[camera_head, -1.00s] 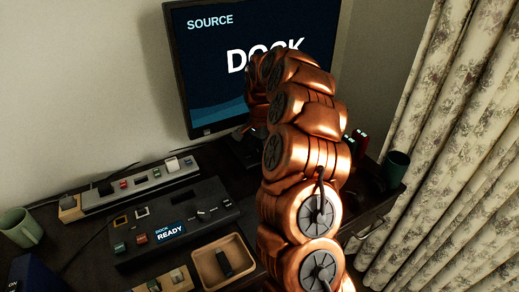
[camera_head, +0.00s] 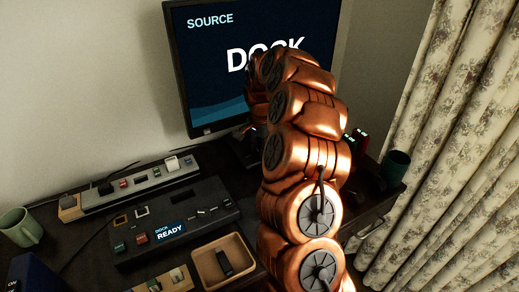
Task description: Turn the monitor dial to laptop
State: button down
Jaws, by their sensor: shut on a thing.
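The monitor (camera_head: 225,60) stands at the back of the dark desk. Its screen reads "SOURCE" and "DOCK". My copper arm covers the right part of the screen and the area below it. No dial can be made out; it may be hidden behind the arm. The arm bends over at the top and its far end drops behind its own links, near the monitor's lower edge. My gripper is hidden there, so its fingers and what they touch do not show.
A dark dock box (camera_head: 120,250) with a small "DOCK READY" display lies left of the arm. Behind it is a power strip (camera_head: 150,180). A wooden tray (camera_head: 208,286) holds a small black item. A green mug (camera_head: 20,228) stands left, a dark cup (camera_head: 397,163) right, near curtains (camera_head: 450,150).

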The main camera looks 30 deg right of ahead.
aim_at(259, 151)
jog(key=n+b, duration=0.1)
jog(key=n, duration=0.5)
jog(key=shift+n, duration=0.3)
jog(key=n, duration=0.6)
jog(key=shift+w+r, duration=0.1)
jog(key=shift+n, duration=0.4)
jog(key=c, duration=0.8)
grip_release()
notch_tip(259, 151, up, 12)
jog(key=shift+d, duration=0.1)
dwell(0.5)
